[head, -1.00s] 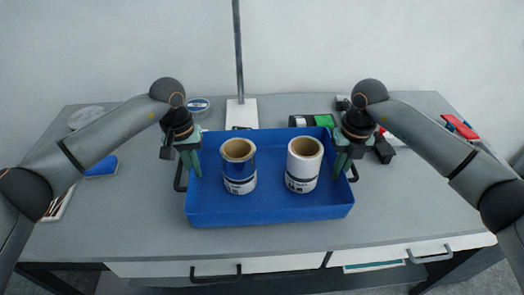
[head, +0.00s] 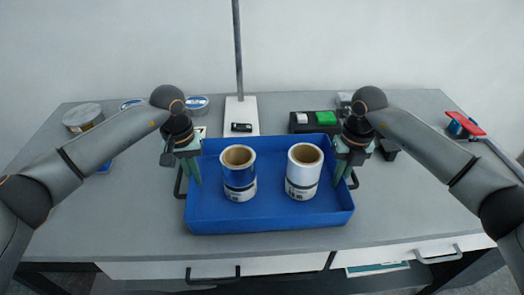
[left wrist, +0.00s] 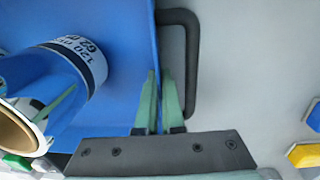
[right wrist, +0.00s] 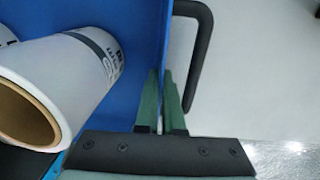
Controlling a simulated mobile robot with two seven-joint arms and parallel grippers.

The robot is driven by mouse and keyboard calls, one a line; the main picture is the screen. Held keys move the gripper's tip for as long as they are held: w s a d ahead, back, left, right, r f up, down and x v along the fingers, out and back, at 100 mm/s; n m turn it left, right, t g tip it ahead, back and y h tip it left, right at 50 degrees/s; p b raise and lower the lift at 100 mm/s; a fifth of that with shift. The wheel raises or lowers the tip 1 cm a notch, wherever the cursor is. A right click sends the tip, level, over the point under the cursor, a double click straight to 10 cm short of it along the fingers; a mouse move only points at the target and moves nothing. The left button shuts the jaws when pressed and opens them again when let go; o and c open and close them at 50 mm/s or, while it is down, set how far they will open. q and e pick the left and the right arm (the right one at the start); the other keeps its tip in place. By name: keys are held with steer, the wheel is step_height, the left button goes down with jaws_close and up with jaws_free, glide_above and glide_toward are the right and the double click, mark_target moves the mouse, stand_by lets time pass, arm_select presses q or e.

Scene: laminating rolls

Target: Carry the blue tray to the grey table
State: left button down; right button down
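The blue tray (head: 270,220) is at the front middle of a grey-topped table (head: 400,215). I cannot tell whether it rests on the top or hangs just above it. My left gripper (head: 197,180) is shut on the tray's left wall; in the left wrist view the fingers (left wrist: 158,105) straddle the wall beside the dark handle (left wrist: 190,60). My right gripper (head: 342,178) is shut on the right wall; its fingers (right wrist: 160,105) show beside the other handle (right wrist: 205,60).
Behind the tray stand a white base with a pole (head: 241,112) and a black case with green and white parts (head: 315,121). Tape rolls (head: 84,117) lie at the back left, a red item (head: 466,124) at the right.

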arm_select(q)
steer(key=shift+f, duration=0.35)
arm_select(e)
steer(key=shift+f, duration=0.35)
arm_select(q)
steer(key=c, duration=1)
jaws_free()
steer(key=shift+c, duration=0.2)
arm_select(e)
steer(key=c, duration=1)
jaws_free()
steer(key=shift+c, duration=0.2)
steer(key=shift+r, duration=0.1)
